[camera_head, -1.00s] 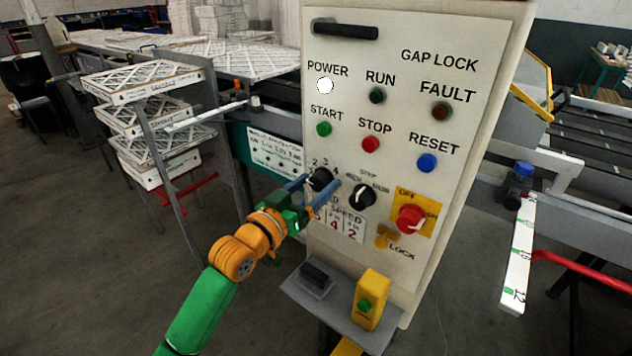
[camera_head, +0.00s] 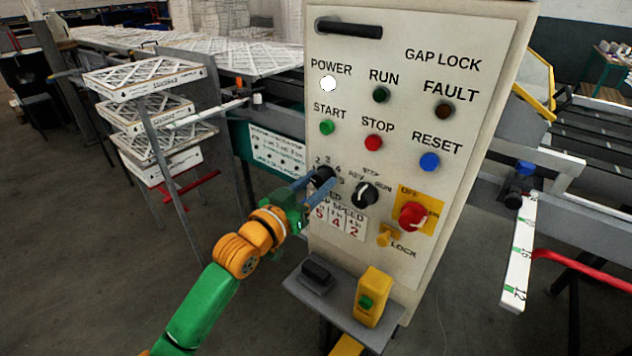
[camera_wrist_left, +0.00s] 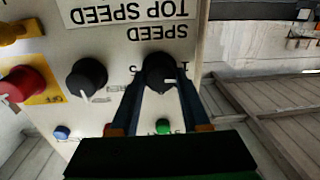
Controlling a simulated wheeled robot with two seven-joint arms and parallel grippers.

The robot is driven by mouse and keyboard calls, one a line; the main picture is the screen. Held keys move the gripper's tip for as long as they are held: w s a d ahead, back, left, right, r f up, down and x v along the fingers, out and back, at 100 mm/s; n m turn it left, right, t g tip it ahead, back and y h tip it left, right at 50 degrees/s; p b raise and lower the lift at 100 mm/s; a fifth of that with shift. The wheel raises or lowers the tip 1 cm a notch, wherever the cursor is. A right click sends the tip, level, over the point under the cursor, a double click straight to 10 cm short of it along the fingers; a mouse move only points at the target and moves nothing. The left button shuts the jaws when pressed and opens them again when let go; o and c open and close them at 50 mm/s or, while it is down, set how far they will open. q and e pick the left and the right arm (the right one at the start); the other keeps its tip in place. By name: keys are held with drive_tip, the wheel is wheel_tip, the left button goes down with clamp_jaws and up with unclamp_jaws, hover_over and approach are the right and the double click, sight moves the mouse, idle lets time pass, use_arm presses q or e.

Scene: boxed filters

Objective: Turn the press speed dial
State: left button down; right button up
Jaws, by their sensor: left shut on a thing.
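The press speed dial (camera_head: 322,177) is a black round knob at the left of the white control panel, with numbers around it. In the left wrist view the fingers (camera_wrist_left: 160,95) reach up to the dial's edges. The fingers and gripper hide part of the dial and its label in the head view. My right gripper is not in view.
Right of the dial is a black selector knob (camera_head: 365,195), then a red switch on yellow (camera_head: 412,216). Green START (camera_head: 327,127), red STOP (camera_head: 373,143) and blue RESET (camera_head: 430,161) buttons sit above. A shelf with a yellow button box (camera_head: 371,297) juts out below.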

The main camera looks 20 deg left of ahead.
use_arm(q)
drive_tip(key=m+p, duration=0.1)
drive_tip(key=m, duration=0.3)
drive_tip(key=shift+m+p, duration=0.3)
drive_tip(key=shift+m, duration=1.7)
drive_tip(key=shift+c, duration=1.8)
unclamp_jaws()
drive_tip(key=shift+f, duration=0.1)
drive_tip(key=b+v, duration=0.1)
drive_tip(key=v, duration=0.6)
drive_tip(key=shift+f, duration=0.15)
